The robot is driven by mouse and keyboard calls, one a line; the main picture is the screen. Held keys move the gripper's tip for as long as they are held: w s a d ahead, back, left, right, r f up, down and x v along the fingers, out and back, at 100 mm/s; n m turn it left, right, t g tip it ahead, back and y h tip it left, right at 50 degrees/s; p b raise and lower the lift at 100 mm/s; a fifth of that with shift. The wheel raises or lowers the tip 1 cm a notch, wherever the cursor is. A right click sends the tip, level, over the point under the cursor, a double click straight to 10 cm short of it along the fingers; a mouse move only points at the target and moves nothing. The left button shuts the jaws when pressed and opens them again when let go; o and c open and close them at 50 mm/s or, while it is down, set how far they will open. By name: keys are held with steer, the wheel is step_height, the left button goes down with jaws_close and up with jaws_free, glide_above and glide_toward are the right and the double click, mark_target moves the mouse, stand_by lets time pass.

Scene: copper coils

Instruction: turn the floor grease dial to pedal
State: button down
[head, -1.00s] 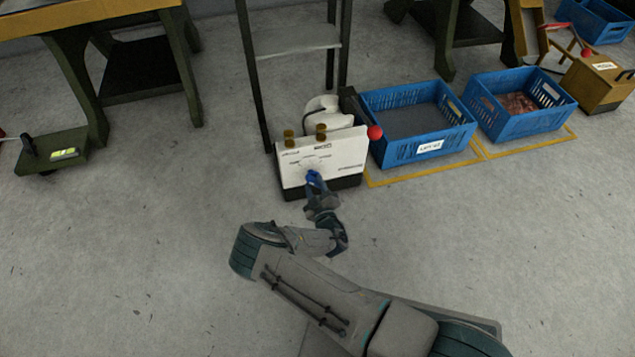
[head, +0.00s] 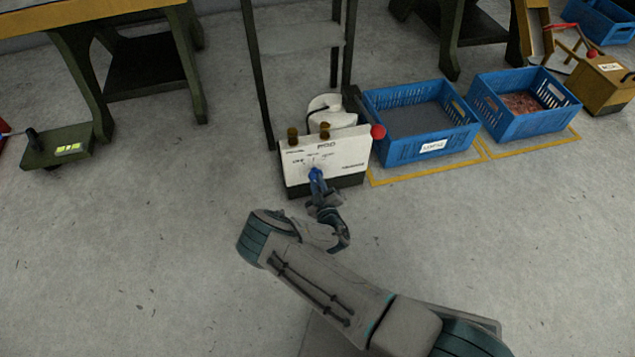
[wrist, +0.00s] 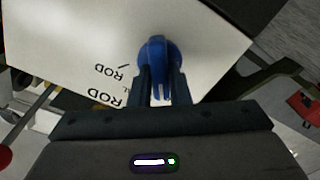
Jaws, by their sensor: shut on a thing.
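The floor grease unit is a white-fronted box (head: 345,158) with a dark base, standing on the floor near the middle of the head view. Its blue dial (wrist: 157,62) sits on the white face, with small printed labels around it that are too small to read in the head view. My gripper (wrist: 160,88) is shut on the dial, one finger on each side. In the head view my gripper (head: 316,180) reaches the dial from the front and covers part of it. In the wrist view the print is upside down and partly hidden; "ROD" is legible.
Two brass-coloured fittings (head: 325,130) rise from the unit's top, and a red ball (head: 378,131) is at its right corner. A blue crate (head: 400,152) stands close on the right. A dark rack post (head: 259,90) rises behind. The floor in front is open.

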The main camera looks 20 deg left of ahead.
steer(key=shift+d+m+p, duration=0.15)
steer(key=shift+m+p, duration=1.25)
steer(key=shift+m, duration=1.9)
steer(key=c, duration=1.4)
jaws_free()
steer(key=shift+o, duration=0.2)
